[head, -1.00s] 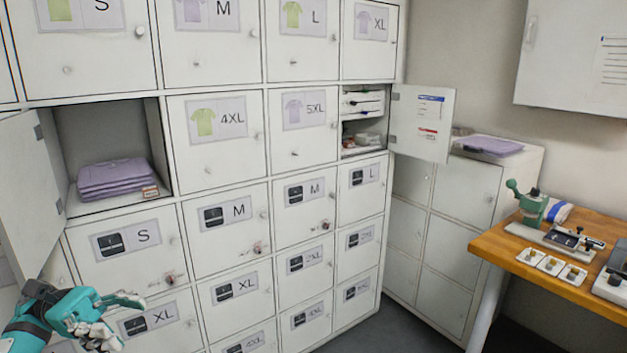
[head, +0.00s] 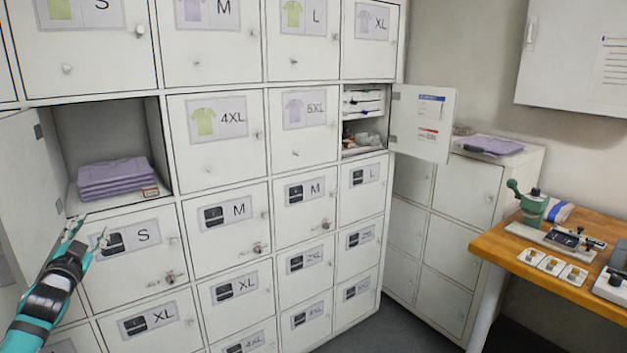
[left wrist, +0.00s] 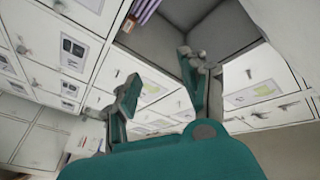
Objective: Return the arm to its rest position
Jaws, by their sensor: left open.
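My left gripper (head: 88,238) is at the lower left of the head view. It is open and empty, its fingertips pointing up beside the S locker door and below the open compartment. In the left wrist view its two spread fingers (left wrist: 160,88) have nothing between them. The open compartment (head: 112,201) holds a stack of folded purple shirts (head: 115,180) with a small tag at its front right. Part of that stack also shows in the left wrist view (left wrist: 146,8). My right gripper is not in view.
An open locker door (head: 30,200) stands close to my left arm. Another open door (head: 421,123) is beside a compartment with boxes. A wooden table (head: 497,243) with a green press (head: 532,205) is at right. A folded purple shirt (head: 489,146) lies on the low cabinet.

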